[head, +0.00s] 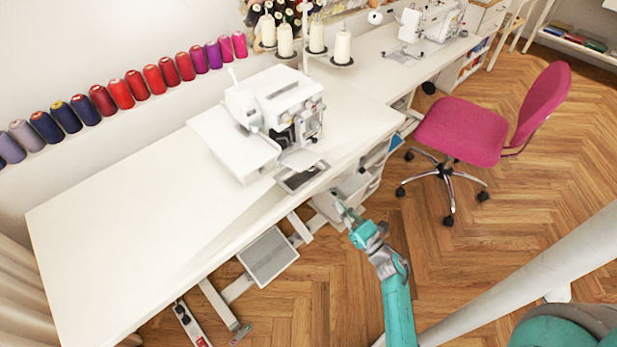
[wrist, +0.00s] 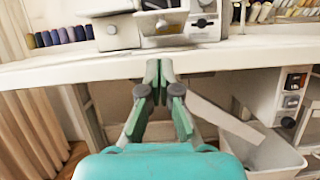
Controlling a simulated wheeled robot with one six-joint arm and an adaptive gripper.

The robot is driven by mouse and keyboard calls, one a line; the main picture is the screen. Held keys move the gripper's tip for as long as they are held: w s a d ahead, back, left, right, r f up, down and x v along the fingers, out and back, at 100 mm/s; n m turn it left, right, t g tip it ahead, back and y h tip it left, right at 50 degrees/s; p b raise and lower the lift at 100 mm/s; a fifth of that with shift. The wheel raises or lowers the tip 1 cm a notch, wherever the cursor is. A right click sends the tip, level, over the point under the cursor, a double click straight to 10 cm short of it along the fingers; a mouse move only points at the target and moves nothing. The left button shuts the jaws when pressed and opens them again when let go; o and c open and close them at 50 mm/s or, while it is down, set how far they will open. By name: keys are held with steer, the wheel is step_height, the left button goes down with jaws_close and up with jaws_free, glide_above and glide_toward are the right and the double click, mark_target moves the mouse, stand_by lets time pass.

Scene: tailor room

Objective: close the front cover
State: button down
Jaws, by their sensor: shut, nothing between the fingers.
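The white overlock sewing machine (head: 280,105) stands on the table near its front edge. Its front is open and shows dark inner parts. The front cover (head: 302,177) appears folded down flat at the table's front edge, with a dark inner face. My gripper (head: 338,203) is shut and empty, in front of the table edge, right of and nearer than the cover, apart from it. In the wrist view the shut fingertips (wrist: 160,66) point at the table edge below the machine (wrist: 165,20). The cover's exact outline is hard to tell there.
The white table (head: 130,220) has a large bare area to the left. Below it are a pedal (head: 268,257) and a white bin (wrist: 268,150). A pink chair (head: 465,130) stands at the right. Thread spools (head: 120,92) line the wall.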

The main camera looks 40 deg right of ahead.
mark_target(319, 179)
steer(key=shift+n, duration=0.4)
steer(key=x, duration=1)
steer(key=shift+w+d, duration=0.2)
steer(key=shift+d, duration=0.05)
steer(key=shift+r, duration=0.35)
steer(key=shift+r, duration=0.35)
steer(key=shift+w+r, duration=0.1)
steer(key=shift+r, duration=0.85)
steer(key=w+r, duration=0.1)
steer(key=r, duration=0.1)
steer(key=w+r, duration=0.1)
steer(key=r, duration=0.1)
steer(key=w+r, duration=0.2)
steer(key=r, duration=0.1)
steer(key=shift+f, duration=0.1)
stand_by(0.3)
